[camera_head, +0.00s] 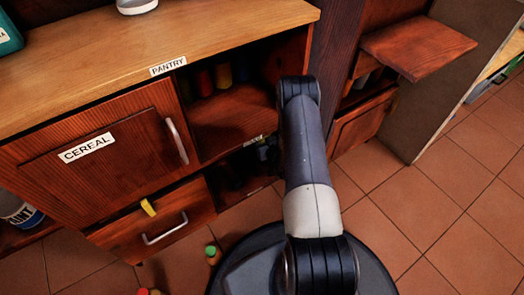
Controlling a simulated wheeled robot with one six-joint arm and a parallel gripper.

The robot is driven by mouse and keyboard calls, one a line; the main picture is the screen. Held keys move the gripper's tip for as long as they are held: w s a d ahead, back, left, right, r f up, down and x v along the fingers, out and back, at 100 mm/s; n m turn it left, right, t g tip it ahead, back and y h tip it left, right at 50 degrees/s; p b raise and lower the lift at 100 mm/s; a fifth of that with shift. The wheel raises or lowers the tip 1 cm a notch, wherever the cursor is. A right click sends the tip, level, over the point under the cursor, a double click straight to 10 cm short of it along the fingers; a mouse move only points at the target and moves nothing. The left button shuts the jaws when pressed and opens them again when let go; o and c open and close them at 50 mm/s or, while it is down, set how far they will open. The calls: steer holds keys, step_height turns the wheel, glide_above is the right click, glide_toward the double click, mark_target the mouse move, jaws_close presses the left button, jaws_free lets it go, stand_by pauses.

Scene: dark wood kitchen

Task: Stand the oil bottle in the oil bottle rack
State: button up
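I cannot make out my gripper; my own arm rises from the bottom and bends at the cabinet front, and its far end is hidden behind the near link or lost in shadow. No thing is clearly an oil bottle. Dark shapes (236,178) stand in the shadowed lower compartment beside my arm, too dark to name; I cannot tell whether they include the rack or a bottle. A small label (253,140) on the shelf edge above them is too small to read.
The PANTRY shelf (222,122) holds small containers (223,75). The CEREAL door (110,150) and the drawer (158,222) are left of my arm. A small green-topped item (212,255) is on the floor. Open tiles (440,215) lie to the right, below a wooden ledge (420,47).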

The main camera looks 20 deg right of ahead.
steer(key=shift+w+a+f+b, duration=0.1)
steer(key=shift+w+f+b, duration=0.15)
steer(key=shift+f, duration=0.25)
steer(key=shift+w+f+b, duration=0.25)
steer(key=shift+f, duration=0.25)
step_height(320, 180, down, 5)
steer(key=shift+r+b, duration=0.2)
steer(key=shift+b, duration=1.05)
steer(key=shift+w+f+b, duration=0.15)
steer(key=shift+f+b, duration=0.1)
steer(key=shift+b, duration=0.05)
steer(key=shift+r, duration=0.1)
steer(key=o, duration=1.3)
